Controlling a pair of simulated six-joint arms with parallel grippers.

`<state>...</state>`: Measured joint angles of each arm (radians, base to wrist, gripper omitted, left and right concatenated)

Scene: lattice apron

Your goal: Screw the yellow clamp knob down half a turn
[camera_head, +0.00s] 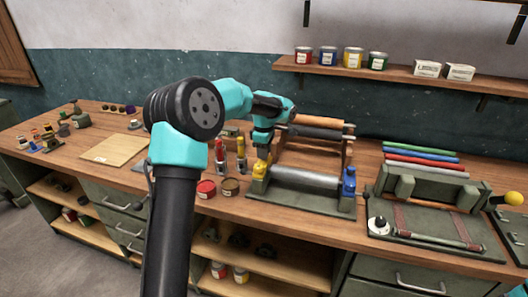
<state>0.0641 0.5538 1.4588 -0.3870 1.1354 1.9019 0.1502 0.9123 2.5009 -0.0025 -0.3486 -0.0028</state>
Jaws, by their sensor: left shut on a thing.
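The yellow clamp knob (260,170) sits at the left end of a green clamp device with a grey metal roller (304,178). A blue knob (349,181) stands at the right end of the same device. My left gripper (262,155) points down over the yellow knob and is shut on it. The fingertips are small here, and the knob's top is partly hidden by them. My left arm, black and turquoise, comes up through the middle of the view. My right gripper is not in view.
A press with a yellow-tipped handle (512,196) stands to the right, colored tubes (421,159) behind it. A rack with rollers (317,133) is behind the clamp device. A wooden board (114,150) lies farther left.

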